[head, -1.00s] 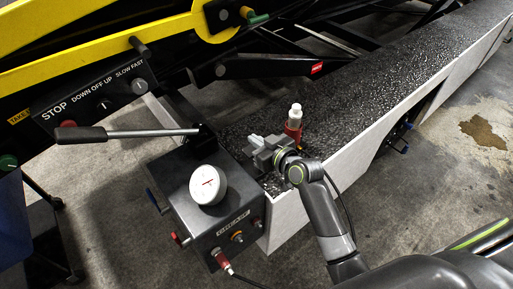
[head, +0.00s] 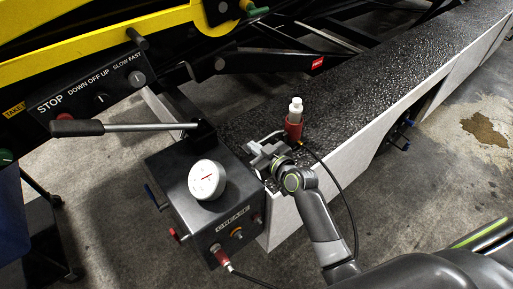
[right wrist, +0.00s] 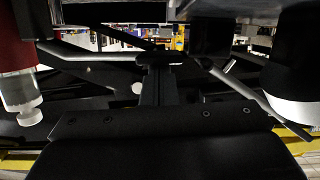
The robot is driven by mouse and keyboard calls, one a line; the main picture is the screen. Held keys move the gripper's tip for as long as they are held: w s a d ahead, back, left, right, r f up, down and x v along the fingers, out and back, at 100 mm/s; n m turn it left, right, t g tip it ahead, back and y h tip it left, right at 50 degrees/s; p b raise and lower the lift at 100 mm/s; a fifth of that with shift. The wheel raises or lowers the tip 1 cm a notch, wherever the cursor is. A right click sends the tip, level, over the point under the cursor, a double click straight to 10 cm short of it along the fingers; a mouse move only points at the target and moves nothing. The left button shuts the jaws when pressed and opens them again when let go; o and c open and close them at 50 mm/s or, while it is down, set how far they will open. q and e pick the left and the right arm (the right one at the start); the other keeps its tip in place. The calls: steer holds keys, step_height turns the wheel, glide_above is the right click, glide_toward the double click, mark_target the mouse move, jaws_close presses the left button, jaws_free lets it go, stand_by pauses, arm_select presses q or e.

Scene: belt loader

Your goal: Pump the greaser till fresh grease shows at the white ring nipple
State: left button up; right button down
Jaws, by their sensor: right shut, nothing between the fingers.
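I cannot tell a white ring nipple apart. My right gripper (head: 258,150) is shut and empty beside the greaser's back right corner, apart from the lever grip. The right wrist view shows its jaws (right wrist: 156,80). My left gripper is out of view.
A red and white bottle-like part (head: 294,120) stands on the dark belt (head: 370,70), close to my right gripper. A black cable curves from there past my right arm. A panel (head: 95,98) with STOP stands behind the lever. Open floor (head: 440,200) lies right.

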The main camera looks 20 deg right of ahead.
steer(key=f+b, duration=0.1)
steer(key=f+n+b, duration=0.1)
steer(key=f+b, duration=0.1)
steer(key=shift+s+a+f, duration=0.1)
steer(key=shift+a+f, duration=0.1)
steer(key=shift+f, duration=0.05)
steer(key=shift+f+b, duration=0.55)
steer(key=shift+f, duration=0.05)
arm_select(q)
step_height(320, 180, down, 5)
